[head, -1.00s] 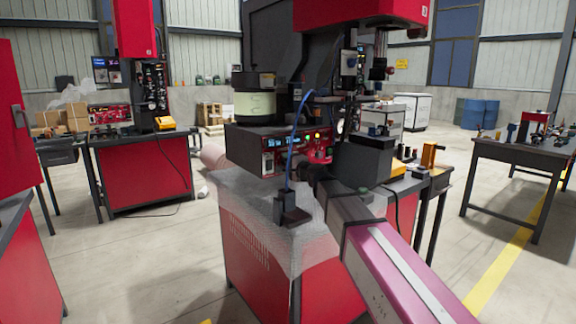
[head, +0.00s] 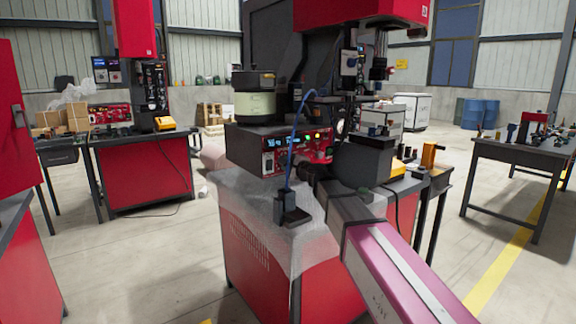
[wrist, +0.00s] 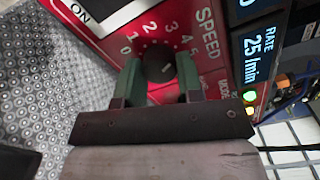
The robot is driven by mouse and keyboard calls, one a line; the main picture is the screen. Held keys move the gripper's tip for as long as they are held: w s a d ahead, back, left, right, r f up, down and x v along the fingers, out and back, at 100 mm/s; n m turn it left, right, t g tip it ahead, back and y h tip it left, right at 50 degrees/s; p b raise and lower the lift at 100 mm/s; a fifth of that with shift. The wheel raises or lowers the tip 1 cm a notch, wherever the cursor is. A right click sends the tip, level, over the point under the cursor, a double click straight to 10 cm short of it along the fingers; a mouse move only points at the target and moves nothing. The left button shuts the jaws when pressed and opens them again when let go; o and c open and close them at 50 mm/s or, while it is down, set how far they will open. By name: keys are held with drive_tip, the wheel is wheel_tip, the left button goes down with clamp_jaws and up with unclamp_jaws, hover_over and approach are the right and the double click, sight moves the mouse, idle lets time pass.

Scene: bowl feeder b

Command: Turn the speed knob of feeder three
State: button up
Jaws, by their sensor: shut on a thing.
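The speed knob (wrist: 158,67) is a round black knob on a red panel (wrist: 215,75), with a white scale from 0 to 5 and the word SPEED beside it. My gripper (wrist: 160,78) has its two green fingers on either side of the knob, shut on it. The number its pointer faces cannot be read. In the head view, the feeder's control box (head: 243,150) carries a red front with lit displays. My gripper's fingers cannot be made out there, and my wrist covers part of the box front.
A bowl (head: 255,105) stands on the control box. A blue cable (head: 291,135) runs down in front of it. Blue displays and a green light (wrist: 250,97) sit right of the knob. A grey textured surface (wrist: 50,90) lies left. A side table (head: 510,151) stands at right.

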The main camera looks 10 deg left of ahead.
drive_tip(key=shift+m, duration=1)
drive_tip(key=o, duration=0.9)
drive_tip(key=shift+o, duration=0.2)
drive_tip(key=shift+s, duration=0.1)
drive_tip(key=v, duration=1)
drive_tip(key=shift+s+d, duration=0.15)
drive_tip(key=shift+d, duration=0.15)
